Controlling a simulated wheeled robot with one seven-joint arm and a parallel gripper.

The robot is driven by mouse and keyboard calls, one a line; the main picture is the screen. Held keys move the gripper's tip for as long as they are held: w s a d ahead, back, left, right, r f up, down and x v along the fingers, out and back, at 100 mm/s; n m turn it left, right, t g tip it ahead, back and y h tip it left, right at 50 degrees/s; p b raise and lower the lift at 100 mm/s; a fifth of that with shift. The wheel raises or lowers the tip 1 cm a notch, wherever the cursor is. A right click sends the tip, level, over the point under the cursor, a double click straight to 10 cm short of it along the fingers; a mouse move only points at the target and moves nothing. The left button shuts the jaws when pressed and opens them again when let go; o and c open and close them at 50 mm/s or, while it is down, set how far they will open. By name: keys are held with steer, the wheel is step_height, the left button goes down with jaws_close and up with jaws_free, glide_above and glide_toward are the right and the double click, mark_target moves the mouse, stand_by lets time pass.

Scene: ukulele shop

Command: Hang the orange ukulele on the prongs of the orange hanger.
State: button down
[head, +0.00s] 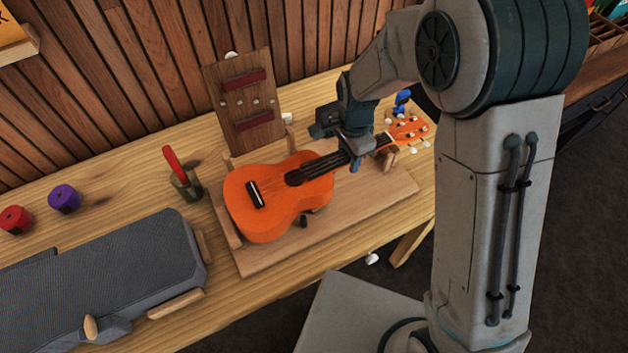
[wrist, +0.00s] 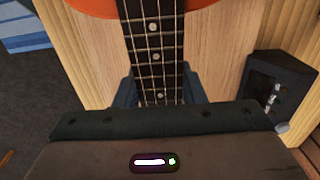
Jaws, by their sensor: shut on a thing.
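The orange ukulele (head: 275,205) lies face up on a wooden cradle board (head: 375,205) on the workbench, its head (head: 408,130) towards the right. My gripper (head: 354,160) is around the neck near the head end and shut on it. In the wrist view the dark fretboard (wrist: 155,60) with its strings runs down between my fingers, and the orange body (wrist: 80,8) shows at the top edge. The fingertips are partly hidden by the neck and the gripper's own housing. I do not see an orange hanger in either view.
A dark padded case (head: 100,275) lies at the front left of the bench. Red (head: 15,219) and purple (head: 64,198) round items and a small pot with a red-handled tool (head: 185,180) stand behind it. An upright wooden rack (head: 240,100) leans near the slatted wall.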

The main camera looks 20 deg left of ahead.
steer(key=shift+r+p, duration=1.55)
steer(key=shift+r, duration=0.95)
steer(key=shift+r+p, duration=1.7)
steer(key=shift+r, duration=0.8)
